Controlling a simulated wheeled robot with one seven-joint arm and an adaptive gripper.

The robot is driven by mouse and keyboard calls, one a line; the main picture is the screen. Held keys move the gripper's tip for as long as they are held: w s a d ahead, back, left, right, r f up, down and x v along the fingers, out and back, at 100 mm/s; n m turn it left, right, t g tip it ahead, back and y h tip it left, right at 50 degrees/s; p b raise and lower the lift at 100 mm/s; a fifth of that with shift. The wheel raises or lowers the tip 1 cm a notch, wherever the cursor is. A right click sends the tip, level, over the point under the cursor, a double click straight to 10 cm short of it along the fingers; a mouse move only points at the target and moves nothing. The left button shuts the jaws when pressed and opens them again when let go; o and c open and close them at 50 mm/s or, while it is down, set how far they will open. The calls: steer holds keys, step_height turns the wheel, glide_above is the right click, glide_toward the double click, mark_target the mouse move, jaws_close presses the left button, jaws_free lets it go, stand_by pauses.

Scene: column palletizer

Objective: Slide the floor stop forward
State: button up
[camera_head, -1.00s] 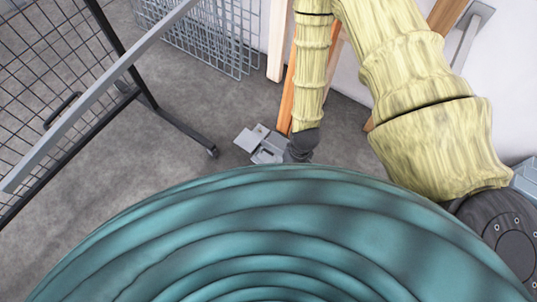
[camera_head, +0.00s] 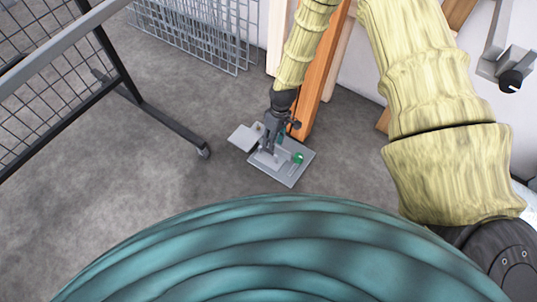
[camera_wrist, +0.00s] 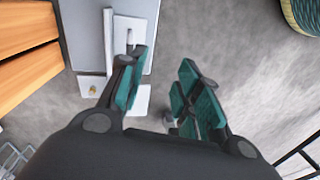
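The floor stop, a grey metal plate (camera_head: 292,172) with raised lighter pieces, lies on the floor near the foot of an orange post. A small green part (camera_head: 298,158) shows at its right. In the wrist view the plate (camera_wrist: 82,35) is at the upper left, with a pale piece (camera_wrist: 130,20) bearing a short upright peg. My gripper (camera_head: 268,150) points down over the stop in the head view. In the wrist view my gripper (camera_wrist: 160,82) is open, its teal-padded fingers apart. The left finger overlaps the pale piece; contact cannot be told. Bare floor shows between the fingers.
A black mesh frame on casters (camera_head: 203,152) stands to the left. A wire mesh panel (camera_head: 195,30) is behind. The orange post (camera_head: 322,85) rises close behind the stop. The grey floor (camera_head: 130,190) at left front is clear.

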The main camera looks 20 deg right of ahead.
steer(key=w+d+f+n+b, duration=0.1)
steer(key=w+d+f+b, duration=0.1)
steer(key=w+f+b, duration=0.35)
steer(key=f+b, duration=0.2)
steer(key=f, duration=0.1)
steer(key=a+f+b, duration=0.1)
steer(key=f+b, duration=0.1)
steer(key=f, duration=0.1)
steer(key=a+f+b, duration=0.1)
steer(key=f+b, duration=0.1)
steer(key=f, duration=0.1)
steer(key=shift+w+a, duration=0.1)
steer(key=shift+w, duration=0.05)
jaws_close()
